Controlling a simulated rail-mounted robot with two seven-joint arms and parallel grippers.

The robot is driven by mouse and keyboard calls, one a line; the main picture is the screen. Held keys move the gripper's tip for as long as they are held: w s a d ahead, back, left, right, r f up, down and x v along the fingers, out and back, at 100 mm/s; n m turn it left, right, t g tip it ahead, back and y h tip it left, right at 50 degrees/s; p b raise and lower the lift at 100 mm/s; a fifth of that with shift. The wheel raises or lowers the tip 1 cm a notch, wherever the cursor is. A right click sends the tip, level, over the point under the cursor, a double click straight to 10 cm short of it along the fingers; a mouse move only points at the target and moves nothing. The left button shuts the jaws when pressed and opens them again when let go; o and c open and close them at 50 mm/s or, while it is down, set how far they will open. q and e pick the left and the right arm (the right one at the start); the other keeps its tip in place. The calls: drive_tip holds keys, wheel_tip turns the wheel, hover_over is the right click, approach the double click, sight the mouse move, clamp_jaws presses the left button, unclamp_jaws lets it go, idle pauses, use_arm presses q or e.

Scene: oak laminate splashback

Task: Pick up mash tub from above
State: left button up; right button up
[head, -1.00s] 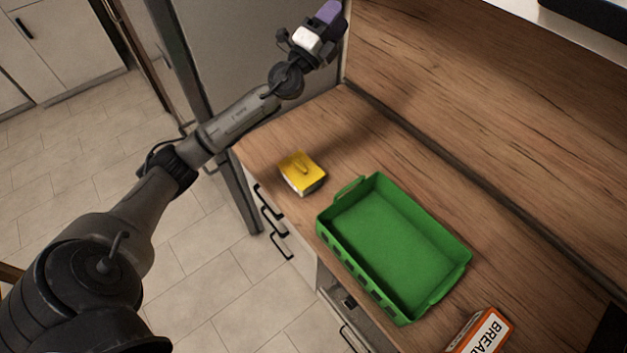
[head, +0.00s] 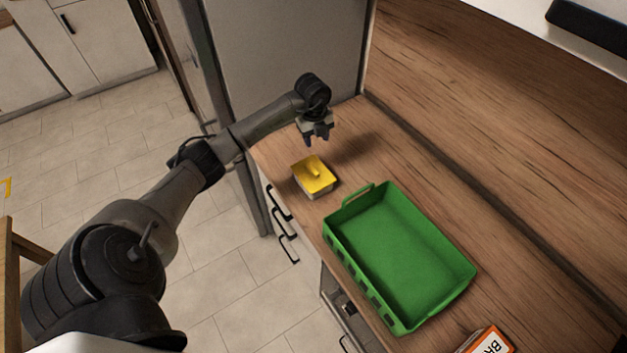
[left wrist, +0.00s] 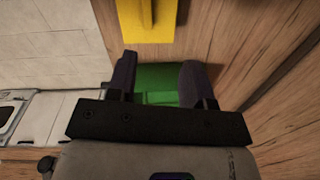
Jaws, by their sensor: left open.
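The mash tub, a small pale tub with a yellow lid and a raised yellow handle (head: 315,174), stands on the wooden counter near its left end in the head view. Its yellow lid also shows at the top of the left wrist view (left wrist: 146,20). My left gripper (head: 318,142) is open and empty, pointing down above the counter, a little beyond the tub in the head view. In the left wrist view its two dark fingers (left wrist: 160,82) are apart, with the tub outside them. My right gripper is not in view.
A green basket (head: 447,245) stands on the counter close beside the tub, and appears empty. An orange and white box (head: 488,342) lies at the bottom edge. A grey fridge-like panel (head: 290,50) rises behind my left arm. Wooden splashback (head: 480,120) borders the counter.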

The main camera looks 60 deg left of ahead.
sight(313, 168)
use_arm(q)
drive_tip(key=f, duration=0.4)
drive_tip(key=f+n, duration=0.1)
drive_tip(key=f, duration=0.4)
drive_tip(key=s+f+n+p, duration=0.1)
drive_tip(key=f, duration=0.4)
drive_tip(key=shift+s+d+g, duration=0.1)
drive_tip(key=shift+g, duration=0.3)
drive_tip(key=shift+c, duration=0.5)
clamp_jaws()
drive_tip(key=shift+r, duration=0.1)
